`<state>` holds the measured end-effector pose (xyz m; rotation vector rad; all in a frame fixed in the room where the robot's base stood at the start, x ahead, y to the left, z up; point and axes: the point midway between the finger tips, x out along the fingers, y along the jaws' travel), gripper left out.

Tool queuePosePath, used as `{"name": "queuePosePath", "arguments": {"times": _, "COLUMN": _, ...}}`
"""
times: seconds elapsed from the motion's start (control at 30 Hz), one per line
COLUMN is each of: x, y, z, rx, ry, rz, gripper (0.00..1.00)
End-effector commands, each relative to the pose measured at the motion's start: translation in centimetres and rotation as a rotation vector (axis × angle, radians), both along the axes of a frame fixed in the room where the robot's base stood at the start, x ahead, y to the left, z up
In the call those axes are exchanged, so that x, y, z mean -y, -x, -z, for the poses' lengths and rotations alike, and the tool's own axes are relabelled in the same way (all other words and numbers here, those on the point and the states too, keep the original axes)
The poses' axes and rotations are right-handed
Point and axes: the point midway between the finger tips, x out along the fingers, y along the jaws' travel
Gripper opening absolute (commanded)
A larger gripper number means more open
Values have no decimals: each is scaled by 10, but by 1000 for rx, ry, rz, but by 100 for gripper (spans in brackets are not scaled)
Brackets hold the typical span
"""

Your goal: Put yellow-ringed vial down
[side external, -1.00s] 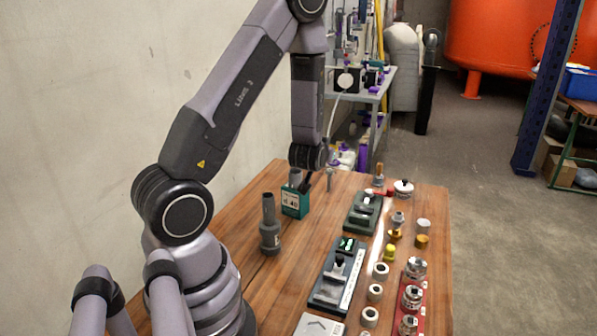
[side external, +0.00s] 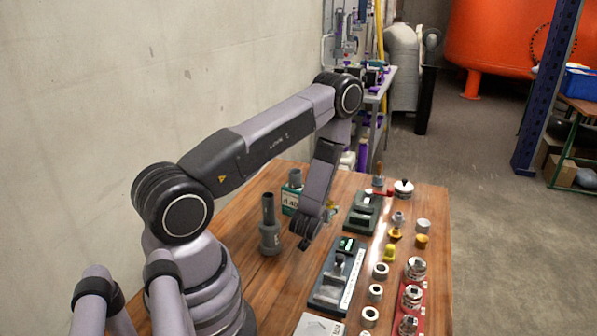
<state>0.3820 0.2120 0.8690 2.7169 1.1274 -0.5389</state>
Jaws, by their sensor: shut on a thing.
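My gripper (side external: 303,243) is mostly hidden behind my dark wrist; only a small dark part shows, low over the table's middle. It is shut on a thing. The grey stepped cylinder (side external: 269,232) stands upright left of my gripper. The green box (side external: 291,200) with a label is behind it.
A dark fixture with a display (side external: 328,290) lies right of my gripper, with a smaller green fixture (side external: 353,222) behind it. Several rings, brass parts and a yellow knob (side external: 389,253) stand along the right. The wooden table (side external: 285,290) is bare in front of my gripper.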

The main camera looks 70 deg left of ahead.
Motion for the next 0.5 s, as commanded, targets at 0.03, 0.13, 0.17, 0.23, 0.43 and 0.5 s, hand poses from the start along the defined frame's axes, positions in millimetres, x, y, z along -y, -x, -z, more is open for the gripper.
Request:
{"name": "queuePosePath", "arguments": {"times": 0.03, "x": 0, "y": 0, "z": 9, "rx": -2, "ry": 1, "rz": 0, "gripper": 1}}
{"name": "queuePosePath", "arguments": {"times": 0.13, "x": 0, "y": 0, "z": 22, "rx": -1, "ry": 0, "rz": 0, "gripper": 1}}
{"name": "queuePosePath", "arguments": {"times": 0.17, "x": 0, "y": 0, "z": 24, "rx": -1, "ry": 0, "rz": 0, "gripper": 1}}
{"name": "queuePosePath", "arguments": {"times": 0.23, "x": 0, "y": 0, "z": 26, "rx": -1, "ry": -1, "rz": 0, "gripper": 1}}
{"name": "queuePosePath", "arguments": {"times": 0.43, "x": 0, "y": 0, "z": 26, "rx": 1, "ry": -1, "rz": 0, "gripper": 1}}
{"name": "queuePosePath", "arguments": {"times": 0.5, "x": 0, "y": 0, "z": 27, "rx": -1, "ry": -1, "rz": 0, "gripper": 1}}
